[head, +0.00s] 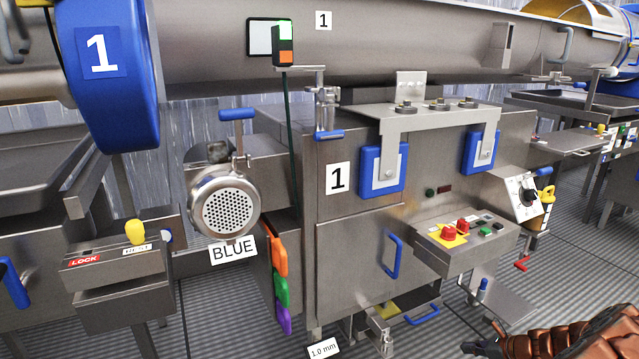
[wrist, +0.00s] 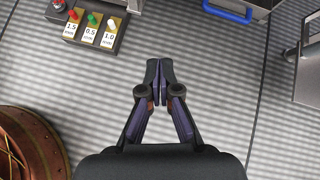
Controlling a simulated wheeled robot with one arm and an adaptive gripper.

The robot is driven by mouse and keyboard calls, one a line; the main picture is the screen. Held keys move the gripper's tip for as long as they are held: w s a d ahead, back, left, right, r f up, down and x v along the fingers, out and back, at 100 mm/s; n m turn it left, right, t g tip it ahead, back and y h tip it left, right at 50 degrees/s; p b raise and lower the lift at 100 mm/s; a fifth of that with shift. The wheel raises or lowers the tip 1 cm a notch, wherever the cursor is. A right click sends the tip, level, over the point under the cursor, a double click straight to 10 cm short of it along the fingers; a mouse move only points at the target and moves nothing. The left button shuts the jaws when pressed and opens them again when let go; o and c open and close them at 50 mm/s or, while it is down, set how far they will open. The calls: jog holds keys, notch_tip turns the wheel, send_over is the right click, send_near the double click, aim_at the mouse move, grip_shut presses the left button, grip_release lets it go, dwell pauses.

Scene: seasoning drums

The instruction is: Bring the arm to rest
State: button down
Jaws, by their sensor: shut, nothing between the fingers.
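My gripper (wrist: 159,72) shows in the wrist view, pointing up the picture. Its two dark fingers meet at their tips, and nothing is between them. It is over the grey ribbed floor (wrist: 215,75), apart from everything around it. In the head view a brown ribbed shape enters at the bottom right corner, with a small dark part at its left end.
A steel machine (head: 345,260) marked 1 fills the middle, with a control panel (head: 465,242) jutting out. A steel pipe runs above. A box with coloured knobs (wrist: 95,24) and a brown round object (wrist: 35,140) flank the gripper's left.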

jog(key=w+a+r+n+g+y+p, duration=0.15)
jog(key=a+r+n+p, duration=0.25)
jog(key=a+r, duration=0.75)
jog(key=s+a+r+n+g+y+p, duration=0.15)
jog(key=s+a+r+n+p, duration=0.3)
jog(key=a+r, duration=0.5)
jog(key=s+a+r+n+g+p, duration=0.35)
jog(key=s+a+r+n, duration=0.3)
jog(key=r, duration=0.65)
jog(key=s+a+r+n+g+h+p, duration=0.1)
jog(key=s+a+r+n+h+p, duration=0.15)
jog(key=s+r+n+p, duration=0.55)
jog(key=s+a+r+n+g+h+p, duration=0.2)
jog(key=s+r+h+p, duration=0.15)
jog(key=s+r, duration=0.85)
jog(key=s+d+r+n+h+p, duration=0.1)
jog(key=s+d+p, duration=0.1)
jog(key=s, duration=0.4)
jog(key=s+d+n+h+p, duration=0.1)
jog(key=s+d+p, duration=0.2)
jog(key=s, duration=0.3)
jog(key=shift+s+r+h+p, duration=0.3)
jog(key=shift+s+r+p, duration=0.05)
jog(key=shift+r, duration=0.05)
jog(key=shift+d, duration=0.1)
